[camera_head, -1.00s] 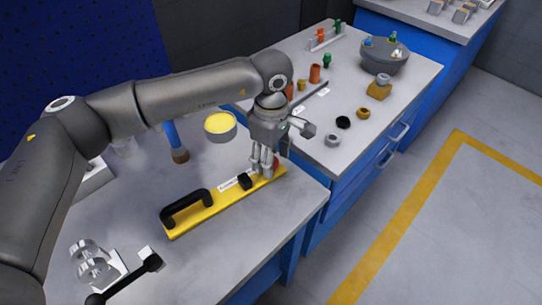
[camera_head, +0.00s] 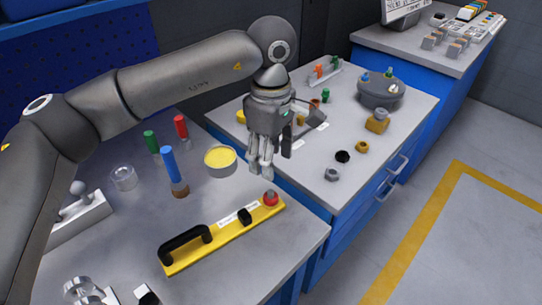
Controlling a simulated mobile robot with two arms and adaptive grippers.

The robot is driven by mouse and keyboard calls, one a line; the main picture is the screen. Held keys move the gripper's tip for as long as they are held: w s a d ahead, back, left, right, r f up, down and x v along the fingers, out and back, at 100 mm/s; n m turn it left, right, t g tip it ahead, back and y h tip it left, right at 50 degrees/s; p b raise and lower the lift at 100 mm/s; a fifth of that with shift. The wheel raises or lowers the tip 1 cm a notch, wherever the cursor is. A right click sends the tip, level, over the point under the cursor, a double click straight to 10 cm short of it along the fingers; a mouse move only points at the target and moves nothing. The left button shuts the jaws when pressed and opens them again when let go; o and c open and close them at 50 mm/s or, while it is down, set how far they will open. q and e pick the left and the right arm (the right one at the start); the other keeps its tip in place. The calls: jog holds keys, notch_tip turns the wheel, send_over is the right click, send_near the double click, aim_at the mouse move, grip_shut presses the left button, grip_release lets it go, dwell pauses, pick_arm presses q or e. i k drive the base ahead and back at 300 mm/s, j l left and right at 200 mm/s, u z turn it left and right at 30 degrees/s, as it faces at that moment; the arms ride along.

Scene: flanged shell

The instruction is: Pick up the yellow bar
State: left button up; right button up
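The yellow bar (camera_head: 225,238) lies flat on the near grey table, running diagonally. It carries a black arched handle (camera_head: 185,245) at its left end, a small black knob (camera_head: 244,216) and a white label near the middle, and a red knob (camera_head: 271,198) at its right end. My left gripper (camera_head: 260,172) points down just above and behind the bar's right end, apart from it. Its fingers look close together and nothing shows between them, but their opening cannot be made out. My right gripper is not in view.
Near the bar stand a blue-handled brush (camera_head: 174,170), a round yellow-topped tin (camera_head: 220,160), red (camera_head: 181,126) and green (camera_head: 151,141) cylinders and a glass jar (camera_head: 123,177). The right table (camera_head: 305,165) holds a grey pot (camera_head: 380,92) and small parts.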

aim_at(191, 246)
jog(key=k, duration=1.5)
